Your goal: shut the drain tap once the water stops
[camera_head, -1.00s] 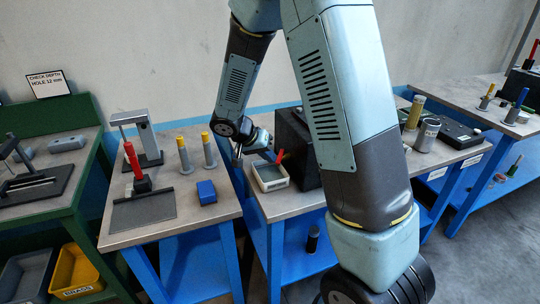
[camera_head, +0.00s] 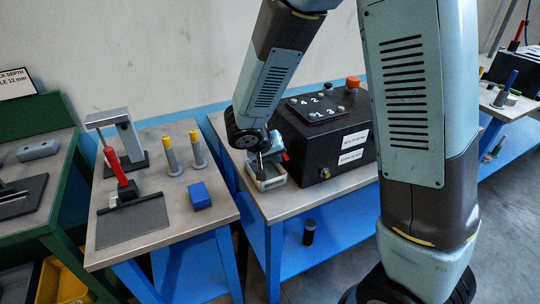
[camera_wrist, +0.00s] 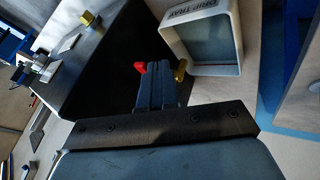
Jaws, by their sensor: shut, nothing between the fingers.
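The drain tap's red lever (camera_head: 285,156) is at the left side of the black box (camera_head: 350,133). In the wrist view the red lever (camera_wrist: 140,68) shows just left of my fingertips, and a small brass piece (camera_wrist: 181,70), likely part of the tap, just right of them. My gripper (camera_head: 261,168) is shut and empty, pointing down beside the tap; it also shows in the wrist view (camera_wrist: 158,72). I cannot tell whether it touches the lever. The white drip tray (camera_head: 281,181) stands below it. I see no water stream; the outlet is partly hidden.
Numbered buttons (camera_head: 318,107) and a red-orange knob (camera_head: 353,82) are on top of the box. On the left bench stand yellow-topped posts (camera_head: 171,156), a red-handled tool (camera_head: 116,168) and a blue block (camera_head: 200,195). A dark cylinder (camera_head: 309,231) stands on the lower shelf.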

